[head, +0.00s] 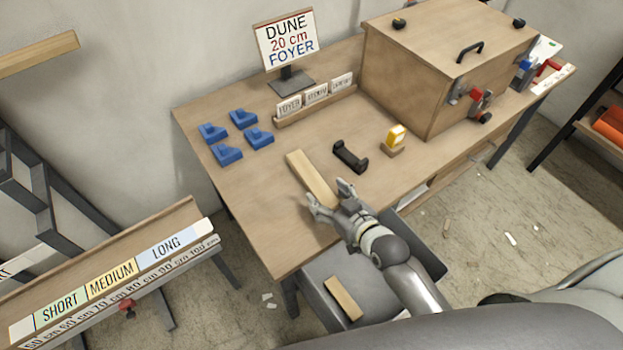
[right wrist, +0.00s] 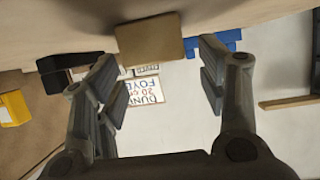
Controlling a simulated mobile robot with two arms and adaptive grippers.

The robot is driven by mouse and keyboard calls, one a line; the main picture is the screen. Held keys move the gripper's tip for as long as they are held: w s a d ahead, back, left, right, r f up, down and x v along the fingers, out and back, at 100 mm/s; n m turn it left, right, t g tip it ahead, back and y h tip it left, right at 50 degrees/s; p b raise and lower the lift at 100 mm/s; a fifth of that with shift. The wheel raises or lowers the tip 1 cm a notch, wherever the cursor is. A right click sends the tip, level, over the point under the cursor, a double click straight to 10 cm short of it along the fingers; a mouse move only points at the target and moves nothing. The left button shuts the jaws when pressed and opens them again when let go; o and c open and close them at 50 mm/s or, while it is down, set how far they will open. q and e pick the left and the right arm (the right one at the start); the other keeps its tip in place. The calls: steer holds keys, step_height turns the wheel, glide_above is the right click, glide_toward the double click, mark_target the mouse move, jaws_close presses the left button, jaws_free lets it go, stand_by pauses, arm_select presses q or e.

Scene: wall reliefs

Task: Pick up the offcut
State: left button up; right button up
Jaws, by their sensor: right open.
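A pale wooden offcut (head: 311,176) lies flat on the workbench (head: 265,215), near its front edge. My right gripper (head: 328,194) is open at the near end of this piece, its fingers to either side in the picture. In the right wrist view the end of the offcut (right wrist: 150,42) shows ahead, between the spread fingers (right wrist: 158,66) and apart from them. A second, similar wooden piece (head: 343,298) lies in the grey bin (head: 312,285) below the bench. My left gripper is not in view.
A black cradle (head: 350,157) and a yellow item (head: 396,135) on a wooden block stand right of the offcut. Several blue blocks (head: 228,154) lie to its left. A large wooden box (head: 440,75) and a sign (head: 286,40) stand behind.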

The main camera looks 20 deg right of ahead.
mark_target(312, 181)
steer(key=x, duration=0.3)
steer(key=shift+s, duration=0.1)
steer(key=shift+c, duration=1.6)
steer(key=c, duration=0.8)
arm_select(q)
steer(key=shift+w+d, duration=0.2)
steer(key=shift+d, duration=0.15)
arm_select(e)
steer(key=shift+c, duration=0.2)
steer(key=shift+r, duration=0.1)
